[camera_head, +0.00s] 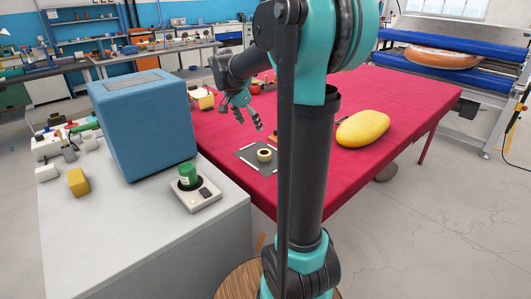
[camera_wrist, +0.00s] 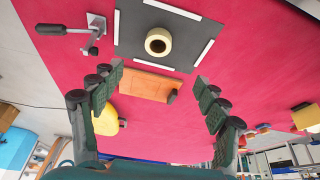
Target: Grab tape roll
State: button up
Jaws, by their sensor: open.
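The tape roll (camera_head: 264,155) is a small cream ring with a dark hole. It lies flat on a dark grey mat (camera_head: 247,155) on the red-covered table (camera_head: 225,130). My gripper (camera_head: 248,118) is above the table, up and to the left of the roll in the head view. In the wrist view my gripper (camera_wrist: 160,103) has its fingers spread wide with nothing between them at the tips. The tape roll also shows in the wrist view (camera_wrist: 166,41), beyond the fingertips near the top centre. The gripper is apart from the roll.
An orange block (camera_wrist: 147,84) and a metal piece with a dark handle (camera_wrist: 75,31) lie near the mat. A yellow rounded object (camera_head: 362,128) lies right of my arm. A blue box (camera_head: 145,125) and a scale with a green container (camera_head: 195,192) stand on the left counter.

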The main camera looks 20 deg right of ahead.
send_near(264, 152)
jog(key=x, duration=0.2)
jog(key=shift+w+a+f, duration=0.1)
jog(key=shift+w+f, duration=0.1)
jog(key=shift+f, duration=0.25)
jog(key=shift+s+x, duration=0.2)
jog(key=shift+x, duration=2.95)
jog(key=shift+c, duration=0.4)
jog(key=c, duration=1.2)
jog(key=shift+o, duration=0.2)
